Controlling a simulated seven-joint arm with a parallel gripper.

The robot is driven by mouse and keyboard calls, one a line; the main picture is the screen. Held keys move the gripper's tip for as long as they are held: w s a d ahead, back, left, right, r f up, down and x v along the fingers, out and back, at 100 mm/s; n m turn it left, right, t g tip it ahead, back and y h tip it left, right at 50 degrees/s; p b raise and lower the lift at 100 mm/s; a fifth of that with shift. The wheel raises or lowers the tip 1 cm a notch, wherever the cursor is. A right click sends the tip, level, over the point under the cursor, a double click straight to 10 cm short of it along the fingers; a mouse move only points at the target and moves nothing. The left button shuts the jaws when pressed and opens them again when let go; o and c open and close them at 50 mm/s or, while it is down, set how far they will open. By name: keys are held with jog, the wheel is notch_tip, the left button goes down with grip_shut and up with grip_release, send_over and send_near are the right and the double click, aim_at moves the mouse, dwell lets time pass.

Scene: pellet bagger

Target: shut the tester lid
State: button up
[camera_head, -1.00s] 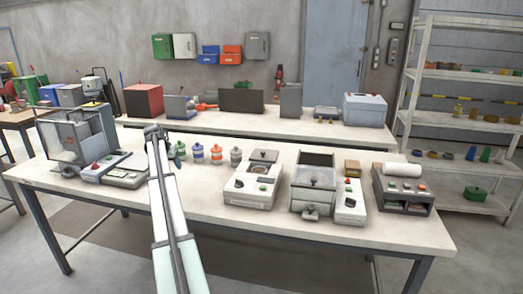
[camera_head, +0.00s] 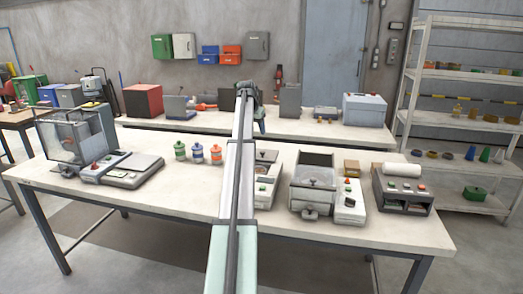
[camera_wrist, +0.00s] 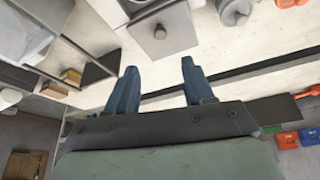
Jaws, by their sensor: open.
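The tester (camera_head: 266,187) is a pale box with a green button, in the middle of the front table in the head view; my arm hides its left part. Its grey lid (camera_head: 268,155) shows at the back of the box and looks swung up and open. In the wrist view I take the grey square plate with a small round knob (camera_wrist: 158,33) to be this lid. My gripper (camera_wrist: 158,66) is open and empty, its two blue fingers apart and pointing toward the plate. In the head view my gripper (camera_head: 260,118) is above and behind the tester. I see no contact with the lid.
Several jars stand to the left, including an orange-banded one (camera_head: 197,153). The rear table (camera_head: 180,125) holds boxes. The front table's near strip is clear.

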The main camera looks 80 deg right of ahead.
aim_at(262, 152)
jog(key=x, duration=1.3)
jog(key=shift+f, duration=0.15)
jog(key=shift+c, duration=0.4)
grip_shut()
